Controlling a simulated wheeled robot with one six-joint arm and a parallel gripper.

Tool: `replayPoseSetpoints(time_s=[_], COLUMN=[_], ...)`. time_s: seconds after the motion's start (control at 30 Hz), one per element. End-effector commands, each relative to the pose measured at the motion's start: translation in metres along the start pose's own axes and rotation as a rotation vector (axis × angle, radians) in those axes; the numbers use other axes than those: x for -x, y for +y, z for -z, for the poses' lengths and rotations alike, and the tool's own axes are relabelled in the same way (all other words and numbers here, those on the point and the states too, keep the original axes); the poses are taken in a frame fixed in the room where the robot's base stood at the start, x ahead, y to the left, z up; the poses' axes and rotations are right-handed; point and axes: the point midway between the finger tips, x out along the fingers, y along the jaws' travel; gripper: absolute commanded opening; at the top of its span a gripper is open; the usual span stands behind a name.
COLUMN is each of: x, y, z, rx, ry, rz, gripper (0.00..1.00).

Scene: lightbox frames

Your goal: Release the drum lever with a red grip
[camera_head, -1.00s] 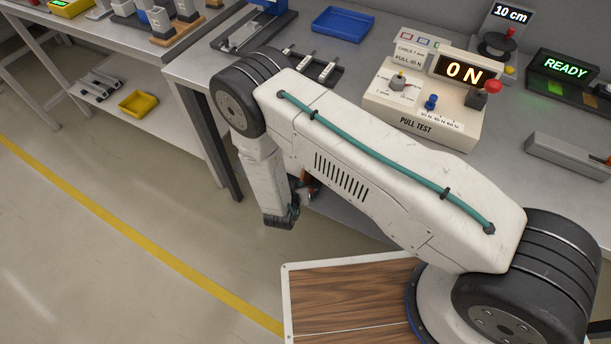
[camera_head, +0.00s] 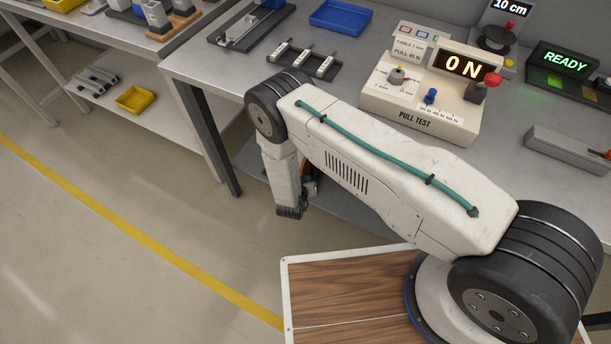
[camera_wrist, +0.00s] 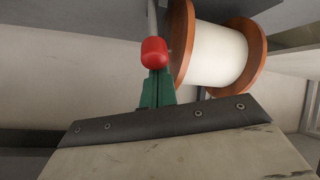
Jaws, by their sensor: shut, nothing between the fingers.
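The red grip (camera_wrist: 153,52) is near the top middle of the wrist view, on a pale rod that runs up out of frame. The drum (camera_wrist: 218,55), with orange-brown flanges and white winding, is just right of it. My gripper (camera_wrist: 157,84) shows as green fingers, shut and empty, pointing at the grip from below in the picture. The fingertips overlap the grip's lower edge; I cannot tell whether they touch. In the head view my arm hides most of the drum area, and the lever and fingers cannot be made out.
The pull test box (camera_head: 420,97) reads 0 N on the bench above my arm. A READY display (camera_head: 564,60) stands to its right. A blue tray (camera_head: 340,15) and a small rack (camera_head: 302,62) are on the bench. A yellow bin (camera_head: 135,99) is on a low shelf. Floor at left is clear.

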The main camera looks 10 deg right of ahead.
Motion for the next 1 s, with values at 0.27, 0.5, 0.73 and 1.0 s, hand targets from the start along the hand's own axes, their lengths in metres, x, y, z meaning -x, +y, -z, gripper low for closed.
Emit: replayPoseSetpoints(time_s=[0.27,0.5,0.73,1.0], x=[0.0,0.012,0.015,0.016], y=[0.0,-0.015,-0.029,-0.029], z=[-0.001,-0.03,-0.057,-0.062], rx=[0.0,0.003,0.0,0.005], ry=[0.0,-0.001,-0.002,-0.009], rz=[0.0,0.002,0.001,0.001], gripper=[0.0,0.0,0.0,0.0])
